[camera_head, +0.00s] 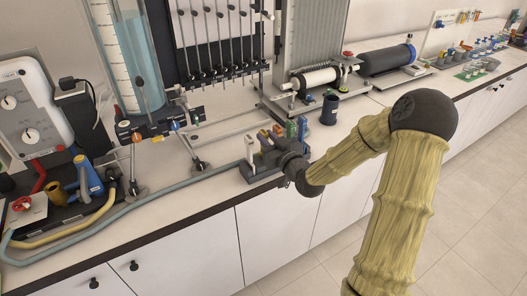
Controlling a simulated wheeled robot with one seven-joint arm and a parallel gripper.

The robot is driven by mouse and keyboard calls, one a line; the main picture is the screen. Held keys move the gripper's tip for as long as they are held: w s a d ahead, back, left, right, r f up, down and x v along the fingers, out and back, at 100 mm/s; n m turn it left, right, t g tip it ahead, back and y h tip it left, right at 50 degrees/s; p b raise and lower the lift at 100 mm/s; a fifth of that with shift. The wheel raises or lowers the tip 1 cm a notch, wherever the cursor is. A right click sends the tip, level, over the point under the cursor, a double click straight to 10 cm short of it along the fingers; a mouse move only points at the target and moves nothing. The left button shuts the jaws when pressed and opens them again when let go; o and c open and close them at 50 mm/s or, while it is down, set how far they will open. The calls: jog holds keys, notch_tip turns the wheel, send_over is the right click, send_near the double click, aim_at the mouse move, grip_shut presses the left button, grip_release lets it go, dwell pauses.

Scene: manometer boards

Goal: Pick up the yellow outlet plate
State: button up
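A dark rack (247,173) stands near the front edge of the bench and holds several small upright coloured plates. A yellow-orange piece (264,136) shows in it, probably the yellow outlet plate. It is small, and I cannot tell its exact outline. My gripper (281,145) is dark and reaches in from the right, low over the rack. It hides part of the rack. The fingers blend with the rack, so I cannot tell whether they are open, shut, or touching a plate.
Blue and green plates (302,126) stand at the rack's right and a white one (249,148) at its left. A dark cup (329,110) stands behind right. A grey hose (150,203) runs along the bench at left. A tall glass cylinder (135,55) stands behind.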

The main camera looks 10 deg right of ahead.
grip_shut()
notch_tip(320, 180, up, 10)
dwell(0.6)
dwell(0.5)
